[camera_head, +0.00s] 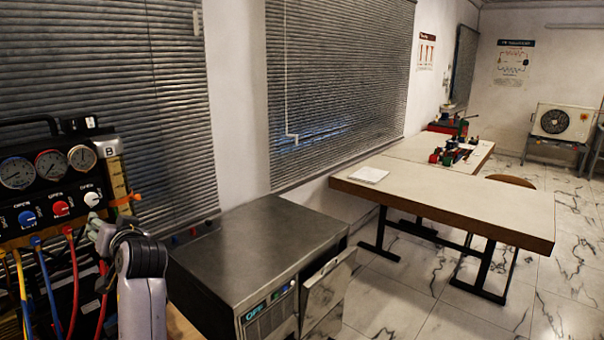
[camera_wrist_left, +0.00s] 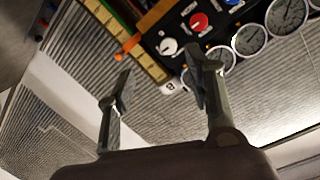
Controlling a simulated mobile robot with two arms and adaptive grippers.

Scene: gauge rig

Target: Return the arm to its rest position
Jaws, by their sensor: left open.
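My left gripper (camera_head: 103,232) is at the lower left in the head view, just in front of the gauge rig (camera_head: 60,200), near its white knob (camera_head: 92,198). In the left wrist view the two fingers of my left gripper (camera_wrist_left: 163,85) stand apart with nothing between them. The rig's panel appears upside down there, with a white knob (camera_wrist_left: 168,46) and a red knob (camera_wrist_left: 198,20) beyond the fingertips. The fingers look apart from the knobs. My right gripper is in neither view.
Blue, red and yellow hoses (camera_head: 45,285) hang below the rig. A metal cabinet (camera_head: 258,235) with its front panel tilted open stands right of my arm. A long table (camera_head: 470,200) with a paper (camera_head: 369,175) is farther right. An outdoor unit (camera_head: 563,122) stands at the back.

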